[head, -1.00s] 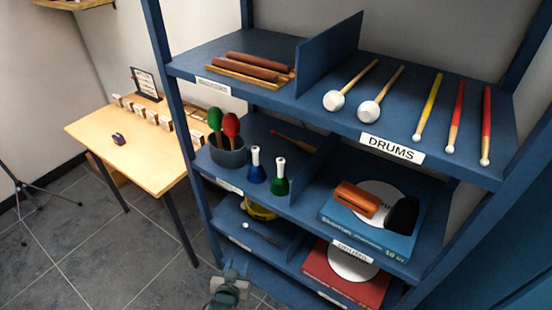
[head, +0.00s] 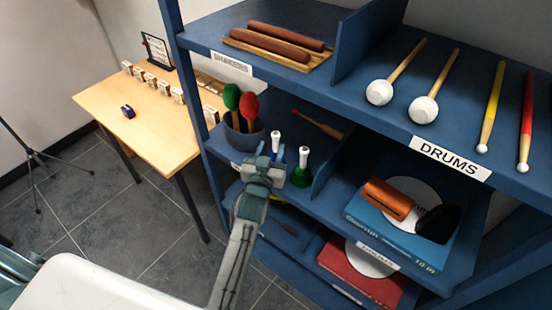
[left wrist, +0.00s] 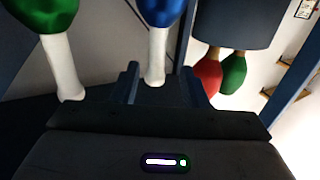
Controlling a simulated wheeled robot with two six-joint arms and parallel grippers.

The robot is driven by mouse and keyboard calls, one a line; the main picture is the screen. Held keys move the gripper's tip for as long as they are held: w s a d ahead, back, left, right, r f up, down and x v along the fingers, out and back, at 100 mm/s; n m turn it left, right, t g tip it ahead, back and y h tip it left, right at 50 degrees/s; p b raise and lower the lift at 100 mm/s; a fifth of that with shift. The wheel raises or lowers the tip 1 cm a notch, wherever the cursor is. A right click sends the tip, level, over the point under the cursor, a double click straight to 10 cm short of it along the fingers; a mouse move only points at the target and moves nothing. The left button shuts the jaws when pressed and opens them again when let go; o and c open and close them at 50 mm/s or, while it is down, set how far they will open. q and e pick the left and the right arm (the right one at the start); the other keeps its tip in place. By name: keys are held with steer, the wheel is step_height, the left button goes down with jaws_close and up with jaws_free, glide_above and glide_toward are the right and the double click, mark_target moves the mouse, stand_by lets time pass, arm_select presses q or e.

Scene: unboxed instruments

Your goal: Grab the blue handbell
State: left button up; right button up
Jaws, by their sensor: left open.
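The blue handbell (head: 276,140) stands on the middle shelf; its white handle shows in the head view and its blue body is mostly hidden behind my gripper. My left gripper (head: 271,160) is open in front of it. In the left wrist view, which is upside down, the blue handbell (left wrist: 157,45) has its white handle between the lines of my two open fingers (left wrist: 163,82); I cannot tell whether they touch it. The green handbell (head: 298,172) stands just right of it, and also shows in the left wrist view (left wrist: 62,65). My right gripper is not in view.
A dark pot (head: 243,138) with a green and a red maraca stands left of the bells. A blue divider (head: 328,160) rises right of the green bell. The upper shelf (head: 385,115) with mallets and sticks overhangs. A wooden table (head: 165,135) stands at left.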

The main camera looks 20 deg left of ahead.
mark_target(275, 144)
arm_select(q)
steer(key=w+b, duration=0.2)
steer(key=w, duration=0.1)
steer(key=shift+w+d+f, duration=0.1)
steer(key=shift+w+f, duration=0.15)
steer(key=shift+f, duration=0.15)
steer(key=shift+w, duration=0.6)
steer(key=shift+s+r, duration=0.1)
steer(key=shift+s, duration=0.05)
steer(key=shift+c, duration=0.9)
steer(key=c, duration=0.4)
jaws_close()
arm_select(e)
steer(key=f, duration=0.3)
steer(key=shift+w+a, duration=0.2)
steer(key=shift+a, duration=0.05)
